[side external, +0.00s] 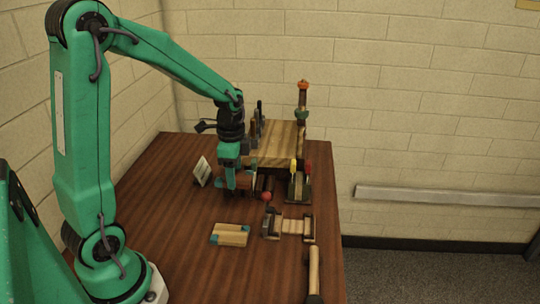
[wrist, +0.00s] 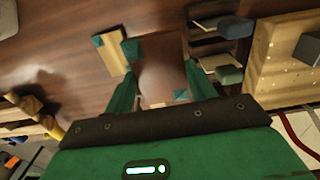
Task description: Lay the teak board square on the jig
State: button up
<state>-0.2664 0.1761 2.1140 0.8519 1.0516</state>
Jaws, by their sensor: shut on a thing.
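The jig, a pale wooden plate with teal corner blocks (side external: 231,234), lies on the table nearer the side camera than my gripper. In the wrist view the jig (wrist: 114,52) is up and left of my fingers, apart from them. My fingers hide part of the board.
A large pale wooden block (side external: 275,140) with dark tools stands behind my gripper. A white card (side external: 202,171) leans to its left. A stand with red and yellow handles (side external: 299,186), a wooden frame (side external: 295,226) and a rod (side external: 314,270) are on the right. The front-left brown table (side external: 170,220) is clear.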

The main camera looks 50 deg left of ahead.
notch_tip(320, 180, up, 10)
jog(key=s+d, duration=0.2)
jog(key=d, duration=2.3)
notch_tip(320, 180, down, 12)
jog(key=shift+a, duration=0.3)
jog(key=shift+w, duration=0.2)
jog(key=w+a+f, duration=0.1)
jog(key=w+a, duration=0.1)
jog(key=w+a+f, duration=0.4)
jog(key=w+a, duration=0.1)
jog(key=shift+a+f, duration=0.1)
